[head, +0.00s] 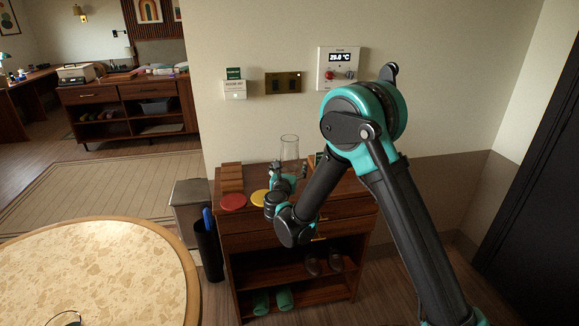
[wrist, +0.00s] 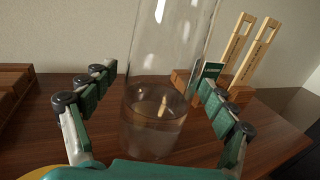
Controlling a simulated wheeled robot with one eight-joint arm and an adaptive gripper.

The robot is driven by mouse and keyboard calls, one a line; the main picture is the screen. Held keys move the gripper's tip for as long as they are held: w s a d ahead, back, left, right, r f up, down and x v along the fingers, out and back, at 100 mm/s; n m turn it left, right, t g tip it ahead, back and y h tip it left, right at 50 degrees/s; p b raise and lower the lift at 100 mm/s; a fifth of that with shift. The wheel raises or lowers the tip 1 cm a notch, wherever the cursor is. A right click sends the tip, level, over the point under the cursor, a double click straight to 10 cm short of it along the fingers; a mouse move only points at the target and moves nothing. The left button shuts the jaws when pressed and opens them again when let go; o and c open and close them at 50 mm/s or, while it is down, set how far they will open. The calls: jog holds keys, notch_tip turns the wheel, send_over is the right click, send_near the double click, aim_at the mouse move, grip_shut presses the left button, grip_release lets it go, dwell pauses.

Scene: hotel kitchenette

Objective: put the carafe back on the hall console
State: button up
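The clear glass carafe (head: 289,146) stands upright on the wooden hall console (head: 240,242), toward its wall side. In the wrist view the carafe (wrist: 160,100) fills the middle, with some clear liquid low inside; its top is cut off by the frame. My gripper (head: 290,169) is at the carafe, low over the console top. In the wrist view my gripper (wrist: 155,85) is open, with one finger on each side of the carafe. A gap shows on the left; the right finger is close to the glass, and I cannot tell whether it touches.
A brown stepped wooden rack (head: 232,178), a red disc (head: 233,201) and a yellow disc (head: 259,198) are on the console's left. Wooden key tags (wrist: 245,55) stand in a holder behind right. A round table (head: 100,270) is at the front left, a bin (head: 188,200) beside the console.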

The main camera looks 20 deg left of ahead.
jog(key=shift+s+r, duration=0.1)
jog(key=s+d, duration=0.2)
jog(key=s, duration=0.9)
jog(key=shift+s, duration=0.3)
jog(key=shift+d, duration=0.1)
jog(key=w+d+r+n+g+y, duration=0.1)
jog(key=w+d+r+n+y, duration=0.25)
jog(key=d+r+n, duration=0.45)
jog(key=w+d+r+n+g+y, duration=0.2)
jog(key=d+r+n+y, duration=0.2)
jog(key=n, duration=0.8)
jog(key=s+d+f+n+g+h, duration=0.3)
jog(key=s+d+f, duration=0.3)
jog(key=d, duration=0.6)
jog(key=s+d+f+n+g+h, duration=0.4)
jog(key=s+d+f+n, duration=0.2)
jog(key=d, duration=0.7)
jog(key=s+d+f+n+g+h, duration=0.3)
jog(key=s+d+f+n, duration=0.2)
jog(key=s+d+f, duration=0.3)
jog(key=s+d, duration=0.2)
jog(key=d, duration=0.2)
jog(key=shift+d+f+g+h, duration=0.15)
jog(key=shift+g+h, duration=0.15)
jog(key=shift+h, duration=0.05)
